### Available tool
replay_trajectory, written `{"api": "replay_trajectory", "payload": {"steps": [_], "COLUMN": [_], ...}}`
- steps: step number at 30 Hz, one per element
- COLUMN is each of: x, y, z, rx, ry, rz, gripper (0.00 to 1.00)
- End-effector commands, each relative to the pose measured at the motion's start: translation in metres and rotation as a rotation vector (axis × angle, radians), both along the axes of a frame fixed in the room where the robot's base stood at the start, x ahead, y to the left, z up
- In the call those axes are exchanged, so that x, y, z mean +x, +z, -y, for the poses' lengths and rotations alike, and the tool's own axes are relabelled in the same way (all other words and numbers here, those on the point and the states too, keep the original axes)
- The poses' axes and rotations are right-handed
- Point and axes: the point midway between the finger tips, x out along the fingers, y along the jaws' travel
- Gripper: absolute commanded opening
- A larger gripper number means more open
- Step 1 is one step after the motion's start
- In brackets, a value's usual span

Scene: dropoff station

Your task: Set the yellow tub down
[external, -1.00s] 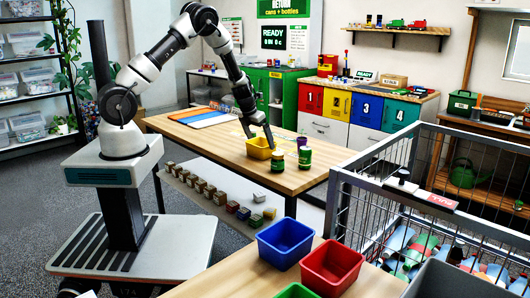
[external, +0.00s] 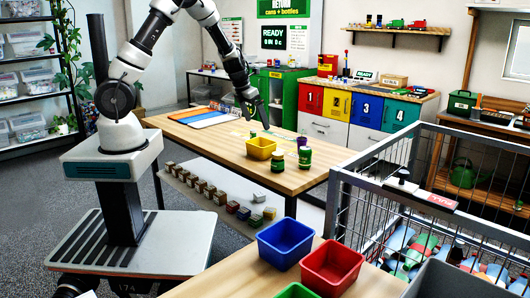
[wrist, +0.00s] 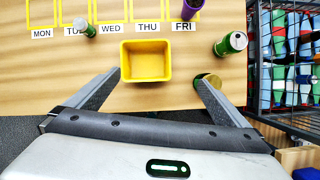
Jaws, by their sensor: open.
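The yellow tub (external: 261,149) stands upright and empty on the wooden table. In the wrist view the tub (wrist: 146,62) sits just on the near side of the WED and THU labels, outside the yellow outlined squares. My gripper (external: 257,122) is above the tub, apart from it. In the wrist view its fingers (wrist: 157,77) are spread wide with nothing between them.
A green can (wrist: 231,43) and a gold-lidded jar (wrist: 208,79), partly hidden by my right finger, stand right of the tub. A small bottle (wrist: 85,28) stands by TUE, a purple cup (wrist: 190,9) by FRI. A wire cage (external: 420,200) borders the table's right.

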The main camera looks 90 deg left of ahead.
Motion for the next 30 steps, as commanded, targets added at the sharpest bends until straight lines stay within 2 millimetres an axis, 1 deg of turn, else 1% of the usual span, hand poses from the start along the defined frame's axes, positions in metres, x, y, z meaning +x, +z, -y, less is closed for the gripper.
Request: {"api": "replay_trajectory", "payload": {"steps": [1, 2, 3, 4, 5, 6, 8, 9, 11, 12, 14, 15, 18, 19, 21, 24, 27, 30], "x": [0.012, 0.018, 0.025, 0.028, 0.03, 0.029, 0.022, 0.014, -0.003, -0.017, -0.041, -0.057, -0.095, -0.105, -0.123, -0.14, -0.147, -0.148], "y": [0.021, 0.033, 0.051, 0.066, 0.08, 0.099, 0.126, 0.142, 0.163, 0.176, 0.191, 0.198, 0.209, 0.211, 0.214, 0.215, 0.215, 0.215], "z": [0.025, 0.043, 0.07, 0.092, 0.116, 0.147, 0.191, 0.219, 0.257, 0.279, 0.308, 0.324, 0.35, 0.354, 0.361, 0.365, 0.366, 0.365], "rx": [0.015, 0.03, 0.058, 0.088, 0.123, 0.18, 0.284, 0.363, 0.498, 0.601, 0.764, 0.877, 1.145, -1.209, -1.171, -1.123, -1.095, -1.088], "ry": [-0.147, -0.259, -0.433, -0.575, -0.729, -0.939, -1.253, -1.459, -1.764, -1.962, -2.247, -2.427, -2.804, 2.88, 2.648, 2.436, 2.34, 2.321], "rz": [0.009, 0.008, 0.007, 0.007, 0.008, 0.005, 0.002, -0.003, -0.016, -0.03, -0.064, -0.096, -0.207, 0.244, 0.292, 0.338, 0.359, 0.363], "gripper": [1.0, 1.0, 1.0, 1.0, 1.0, 1.0, 1.0, 1.0, 1.0, 1.0, 1.0, 1.0, 1.0, 1.0, 1.0, 1.0, 1.0, 1.0]}}
